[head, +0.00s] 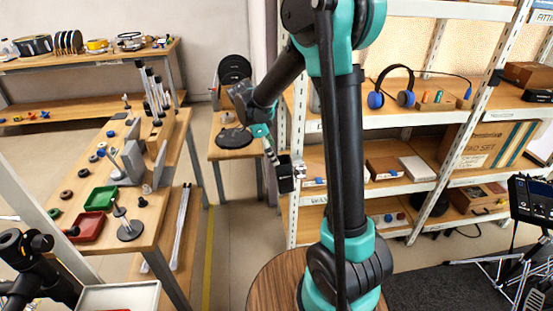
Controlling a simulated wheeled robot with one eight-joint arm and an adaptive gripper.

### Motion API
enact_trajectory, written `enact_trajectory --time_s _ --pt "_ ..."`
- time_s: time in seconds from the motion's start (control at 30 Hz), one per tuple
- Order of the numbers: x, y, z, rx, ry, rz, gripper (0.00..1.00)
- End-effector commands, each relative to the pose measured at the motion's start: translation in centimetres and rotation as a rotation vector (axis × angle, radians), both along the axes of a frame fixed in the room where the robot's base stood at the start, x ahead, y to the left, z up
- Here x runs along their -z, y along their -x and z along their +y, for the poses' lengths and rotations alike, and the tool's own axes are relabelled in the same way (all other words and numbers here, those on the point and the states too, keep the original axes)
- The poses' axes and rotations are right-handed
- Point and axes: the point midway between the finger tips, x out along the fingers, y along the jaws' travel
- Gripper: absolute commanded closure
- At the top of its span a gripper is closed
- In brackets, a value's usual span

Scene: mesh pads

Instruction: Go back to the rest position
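My arm, teal and black, rises from the round wooden top (270,284) in the middle of the head view. It bends over at the top and comes down to the left. My gripper (287,174) hangs at its end, a small dark shape in front of the shelf post. Its fingers are too small to tell open from shut, and no held thing can be made out.
A workbench (152,222) with a green tray (101,198), a red tray (88,227) and small parts stands at left. A small table (218,153) carries a black disc (234,138). Shelves (436,117) with headphones (404,98) and boxes stand close at right. Floor shows between bench and shelves.

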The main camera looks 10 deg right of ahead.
Motion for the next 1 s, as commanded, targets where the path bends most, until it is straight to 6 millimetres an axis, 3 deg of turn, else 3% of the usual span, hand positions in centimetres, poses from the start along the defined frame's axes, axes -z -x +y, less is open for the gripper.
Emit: enact_trajectory --time_s 0.47,0.67,1.0 --pt "-0.2 0.7 -0.6 -0.045 -0.017 0.011 0.06" --pt "-0.4 4.7 -3.7 -0.336 -0.099 0.064 0.06" --pt "1.2 14.1 -7.8 -1.014 -0.163 0.067 0.06"
